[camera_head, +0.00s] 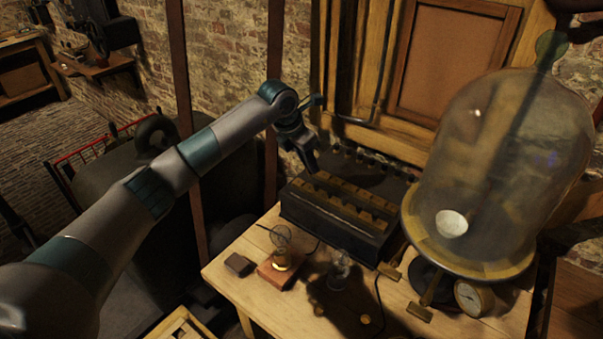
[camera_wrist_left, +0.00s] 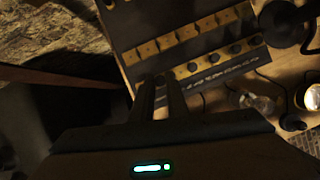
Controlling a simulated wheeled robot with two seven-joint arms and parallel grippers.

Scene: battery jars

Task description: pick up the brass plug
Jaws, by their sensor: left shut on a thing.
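My left gripper (camera_head: 311,162) reaches down from the left over the left end of a dark box (camera_head: 335,223) topped with brass blocks. In the left wrist view the fingers (camera_wrist_left: 160,84) are close together at the end of a row of dark round knobs (camera_wrist_left: 214,57) beside the brass blocks (camera_wrist_left: 182,34). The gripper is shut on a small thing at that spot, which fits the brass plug. The fingers hide the plug, and I cannot tell whether it is seated or raised. My right gripper is not in view.
A large glass bell jar (camera_head: 500,150) stands close on the right. On the wooden table (camera_head: 235,275) are a small brass instrument on a wooden block (camera_head: 277,275), a small dark block (camera_head: 238,265), a clear glass item (camera_head: 340,268) and a round gauge (camera_head: 472,297). A brick wall stands behind.

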